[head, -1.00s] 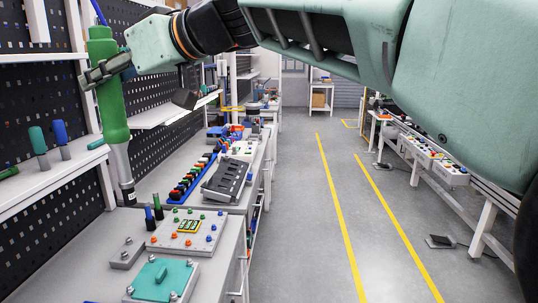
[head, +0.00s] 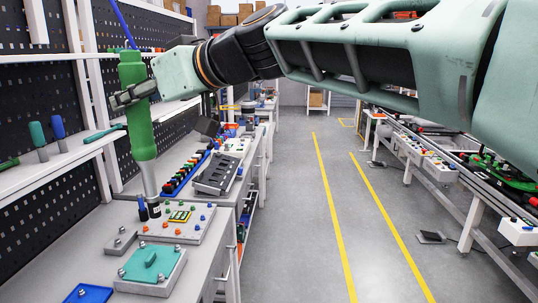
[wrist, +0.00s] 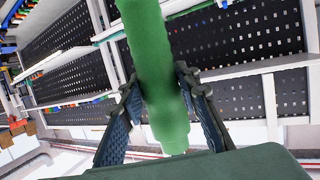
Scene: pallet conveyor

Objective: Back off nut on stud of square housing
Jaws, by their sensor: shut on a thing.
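My gripper (head: 130,94) is shut on the green handle of an upright nut-driving tool (head: 140,130). In the wrist view, the green handle (wrist: 163,75) stands between the two dark fingers. A grey shaft runs down to a dark end (head: 155,208), which appears near the back left corner of a grey plate (head: 155,228) with coloured nuts; contact cannot be told. In front stands a square housing (head: 143,286) with a teal top and nuts on studs at its corners. The tool end appears behind that housing, apart from it. Nut threading is too small to tell.
A small grey block (head: 121,241) and a blue plate (head: 88,294) lie on the bench. A shelf (head: 65,160) with upright handles is at left. The aisle floor (head: 290,240) is clear.

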